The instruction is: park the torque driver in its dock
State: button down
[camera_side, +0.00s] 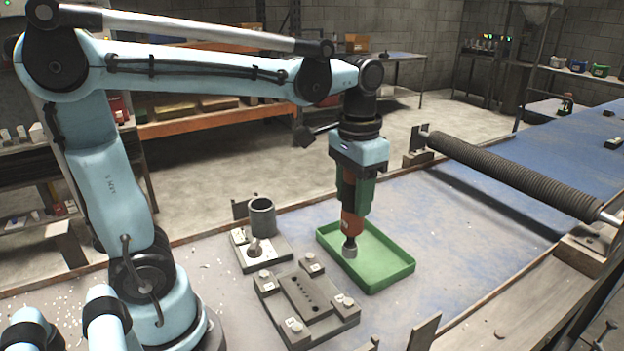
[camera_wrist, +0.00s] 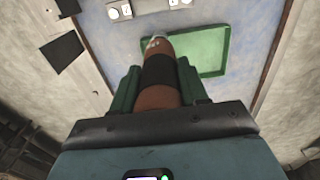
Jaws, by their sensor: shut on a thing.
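My gripper (camera_side: 357,188) is shut on the torque driver (camera_side: 352,222), an orange-brown tool with a dark band and a grey metal tip. It hangs upright, tip down, over the left part of a green tray (camera_side: 390,278). In the wrist view the torque driver (camera_wrist: 158,92) sits between the green fingers of my gripper (camera_wrist: 157,85), with the green tray (camera_wrist: 213,72) beyond it. A dark grey cup-like cylinder (camera_side: 262,217) stands on a light plate (camera_side: 262,254) left of the tray. I cannot tell for certain that it is the dock.
A grey fixture block (camera_side: 307,300) with a row of holes and several corner clamps lies left of the tray. A ribbed roller (camera_side: 510,175) spans the bench at the right. The blue bench top (camera_side: 455,225) between tray and roller is clear.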

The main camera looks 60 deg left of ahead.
jog(key=s+a+r+n, duration=0.3)
jog(key=a, duration=0.4)
jog(key=s+a+r+n, duration=0.3)
jog(key=a, duration=0.4)
jog(key=s+a+r+n, duration=0.2)
jog(key=s+a+n, duration=0.1)
jog(key=a, duration=0.4)
jog(key=shift+f, duration=5.2)
dwell(0.7)
